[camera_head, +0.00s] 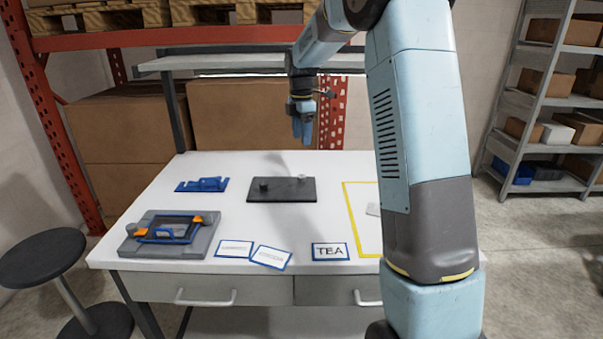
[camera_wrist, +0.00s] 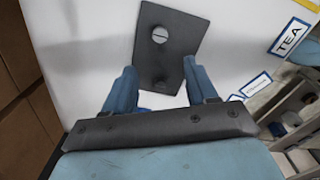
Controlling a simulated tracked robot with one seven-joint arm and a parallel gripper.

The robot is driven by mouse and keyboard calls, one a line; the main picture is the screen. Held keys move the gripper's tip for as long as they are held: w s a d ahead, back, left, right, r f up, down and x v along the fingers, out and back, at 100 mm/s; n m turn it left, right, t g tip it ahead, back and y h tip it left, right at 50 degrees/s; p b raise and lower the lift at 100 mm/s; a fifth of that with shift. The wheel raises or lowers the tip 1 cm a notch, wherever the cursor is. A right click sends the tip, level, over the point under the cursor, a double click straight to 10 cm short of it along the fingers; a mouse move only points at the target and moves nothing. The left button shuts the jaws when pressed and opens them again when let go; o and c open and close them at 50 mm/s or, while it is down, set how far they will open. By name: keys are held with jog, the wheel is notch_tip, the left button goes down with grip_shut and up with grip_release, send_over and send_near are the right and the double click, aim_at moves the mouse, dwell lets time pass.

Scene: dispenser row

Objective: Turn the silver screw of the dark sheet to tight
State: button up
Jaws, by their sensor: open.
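The dark sheet (camera_head: 281,193) lies flat on the white table, left of my arm in the head view. It also shows in the wrist view (camera_wrist: 182,52), between and beyond my fingers. The silver screw (camera_head: 301,178) stands near its right end; in the wrist view the silver screw (camera_wrist: 159,35) shows a slotted round head, with the slot running roughly across the picture. A dark knob (camera_head: 264,186) sits near the sheet's left end. My gripper (camera_head: 302,133) is open and empty, above the table and behind the sheet. Its two blue fingers (camera_wrist: 158,80) are apart and touch nothing.
Cardboard boxes (camera_head: 239,115) stand behind. The table around the sheet is clear.

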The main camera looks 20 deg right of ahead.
aim_at(302, 175)
notch_tip(302, 175, down, 14)
jog(key=shift+r, duration=0.1)
dwell(0.5)
jog(key=shift+c, duration=0.5)
grip_shut()
